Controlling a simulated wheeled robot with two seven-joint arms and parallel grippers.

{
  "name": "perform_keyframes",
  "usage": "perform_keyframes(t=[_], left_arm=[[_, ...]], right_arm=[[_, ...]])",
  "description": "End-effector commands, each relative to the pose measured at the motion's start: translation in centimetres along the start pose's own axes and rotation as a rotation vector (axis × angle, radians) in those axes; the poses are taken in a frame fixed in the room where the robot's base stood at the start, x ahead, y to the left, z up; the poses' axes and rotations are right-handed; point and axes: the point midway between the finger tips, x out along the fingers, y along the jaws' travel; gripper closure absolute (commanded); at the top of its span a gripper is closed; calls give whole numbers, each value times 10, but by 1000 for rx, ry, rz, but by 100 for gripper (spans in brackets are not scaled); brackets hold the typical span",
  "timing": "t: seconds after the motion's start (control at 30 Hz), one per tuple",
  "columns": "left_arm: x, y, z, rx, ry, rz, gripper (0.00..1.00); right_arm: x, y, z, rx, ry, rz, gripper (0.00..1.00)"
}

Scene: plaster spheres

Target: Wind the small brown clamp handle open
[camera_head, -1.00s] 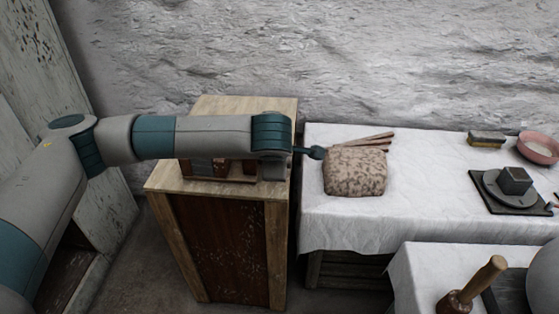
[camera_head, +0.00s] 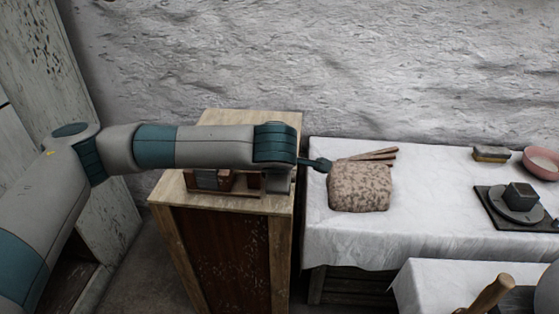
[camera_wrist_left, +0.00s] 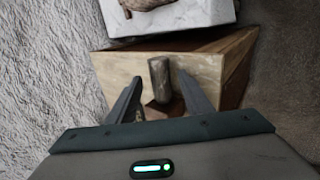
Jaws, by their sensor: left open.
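A small brown wooden clamp-like piece with pale metal (camera_head: 208,180) sits on top of the wooden cabinet (camera_head: 172,189), partly hidden under my left arm. In the left wrist view, a short grey-brown rounded peg (camera_wrist_left: 159,72), perhaps the clamp handle, shows over the cabinet top (camera_wrist_left: 118,70). My left gripper (camera_wrist_left: 160,84) is open, with one finger on each side of the peg in that view. I cannot tell whether the fingers touch it. My right gripper is not in view.
A white-clothed table (camera_head: 425,190) adjoins the cabinet's right side. On it lie a speckled brown lump (camera_head: 359,187), wooden sticks (camera_head: 378,154), a brush-like block (camera_head: 491,154), a pink bowl (camera_head: 543,162) and a dark turntable (camera_head: 515,207). A rough wall stands behind.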

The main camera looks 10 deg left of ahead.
Motion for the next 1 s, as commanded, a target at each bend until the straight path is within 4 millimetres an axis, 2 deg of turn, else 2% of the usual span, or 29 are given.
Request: perform_keyframes(t=[0.6,0.8,1.0], left_arm=[[-119,0,1,1,-3,2,54],[-142,-1,1,1,-3,0,54],[-149,-1,0,0,0,0,54]], right_arm=[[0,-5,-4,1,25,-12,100],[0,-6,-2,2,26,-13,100],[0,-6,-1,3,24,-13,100]])
